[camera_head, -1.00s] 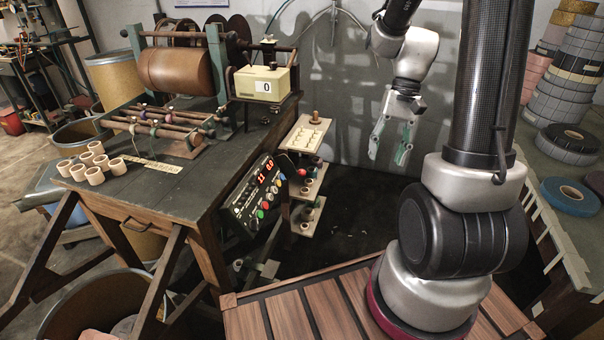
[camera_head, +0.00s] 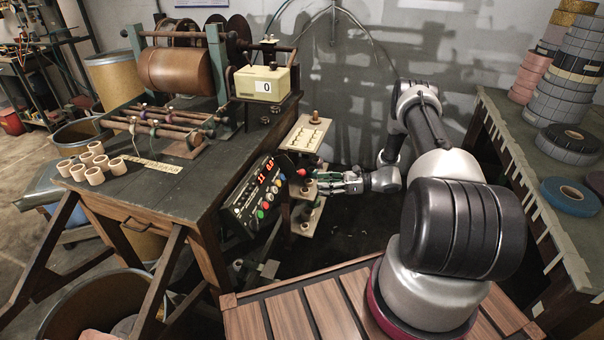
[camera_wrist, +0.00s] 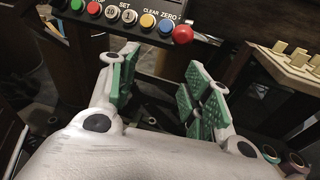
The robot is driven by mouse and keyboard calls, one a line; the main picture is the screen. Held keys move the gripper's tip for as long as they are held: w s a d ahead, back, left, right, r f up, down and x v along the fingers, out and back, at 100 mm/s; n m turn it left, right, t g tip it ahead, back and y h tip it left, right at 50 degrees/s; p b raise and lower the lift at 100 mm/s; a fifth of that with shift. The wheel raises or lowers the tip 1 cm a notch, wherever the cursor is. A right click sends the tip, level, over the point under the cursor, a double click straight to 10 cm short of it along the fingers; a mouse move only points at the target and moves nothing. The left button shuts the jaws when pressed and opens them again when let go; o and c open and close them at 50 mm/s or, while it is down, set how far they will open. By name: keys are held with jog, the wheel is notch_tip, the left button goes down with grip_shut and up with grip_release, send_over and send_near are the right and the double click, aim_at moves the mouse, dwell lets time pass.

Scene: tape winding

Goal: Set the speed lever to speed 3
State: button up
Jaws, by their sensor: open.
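The control panel (camera_head: 258,196) is fixed to the side of the dark table, with red digits and coloured buttons. A red ball knob (camera_head: 301,172), apparently the speed lever's end, sits at the panel's right edge. In the wrist view the knob (camera_wrist: 183,34) is beyond the fingertips, above and slightly right of the gap between them. Its shaft and any speed marks cannot be made out. My gripper (camera_head: 320,181) is just right of the knob, pointing left towards the panel. In the wrist view its green-padded fingers (camera_wrist: 162,60) are apart with nothing between them.
A small shelf stand with a pegged top board (camera_head: 305,135) is close behind my gripper; its lower shelves are beside the fingers. The table (camera_head: 190,195) holds the winding machine, a counter reading 0 and several cardboard cores (camera_head: 95,176). Tape rolls (camera_head: 570,196) lie far right.

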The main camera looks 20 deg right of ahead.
aim_at(302, 172)
jog(key=shift+m+t+y, duration=0.4)
jog(key=shift+m+t, duration=0.3)
jog(key=shift+m, duration=0.2)
jog(key=w+a+r, duration=0.1)
jog(key=a, duration=0.1)
jog(key=w+a+r, duration=0.1)
jog(key=w+a, duration=0.3)
jog(key=shift+w+a+r, duration=0.2)
jog(key=shift+a+r, duration=0.2)
grip_shut()
